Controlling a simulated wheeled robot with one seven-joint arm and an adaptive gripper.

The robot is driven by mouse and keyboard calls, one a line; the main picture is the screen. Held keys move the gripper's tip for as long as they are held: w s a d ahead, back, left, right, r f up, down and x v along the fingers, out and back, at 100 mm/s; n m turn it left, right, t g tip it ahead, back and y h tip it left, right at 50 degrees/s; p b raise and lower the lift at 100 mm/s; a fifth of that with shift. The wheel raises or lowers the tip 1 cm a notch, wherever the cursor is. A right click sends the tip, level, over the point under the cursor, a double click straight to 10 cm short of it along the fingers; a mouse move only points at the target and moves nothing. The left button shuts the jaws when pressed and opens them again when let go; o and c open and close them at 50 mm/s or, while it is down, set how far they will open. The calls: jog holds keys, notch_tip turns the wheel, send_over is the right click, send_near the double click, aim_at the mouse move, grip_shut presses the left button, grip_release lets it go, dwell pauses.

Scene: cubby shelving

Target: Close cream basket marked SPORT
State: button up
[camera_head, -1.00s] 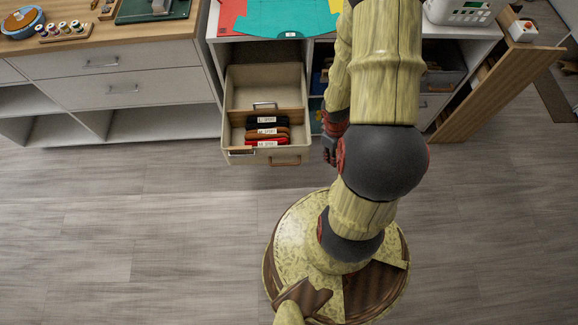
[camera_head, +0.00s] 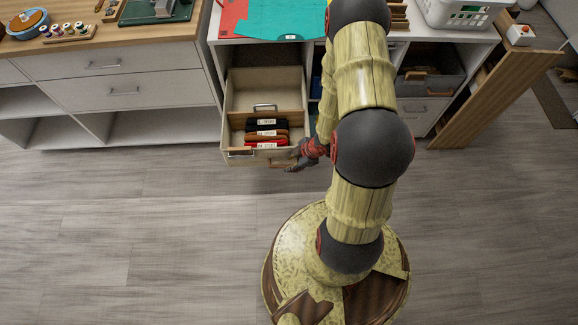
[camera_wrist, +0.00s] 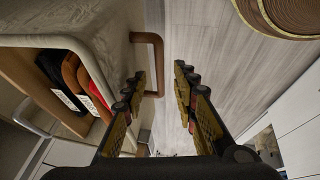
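The cream basket (camera_head: 232,157) is pulled out of the shelving like a drawer. It holds dark, brown and red items with white labels, too small to read surely. A brown handle (camera_head: 282,162) is on its front. My gripper (camera_head: 292,166) is at the right end of the basket front, beside the handle. In the wrist view, the basket (camera_wrist: 95,28) is on the left and its brown handle (camera_wrist: 158,62) stands just ahead of the left finger. My gripper (camera_wrist: 158,85) is open, its fingers apart with floor showing between them. Whether it touches the handle cannot be told.
Grey bins (camera_head: 428,75) sit in a cubby right of my arm. A wooden panel (camera_head: 492,98) leans out at the right. A white basket (camera_head: 462,12) stands on the shelf top. The wooden floor (camera_head: 130,230) in front is clear.

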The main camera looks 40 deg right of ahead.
jog(key=shift+b+x, duration=0.45)
jog(key=shift+x, duration=0.95)
jog(key=shift+c, duration=0.9)
grip_shut()
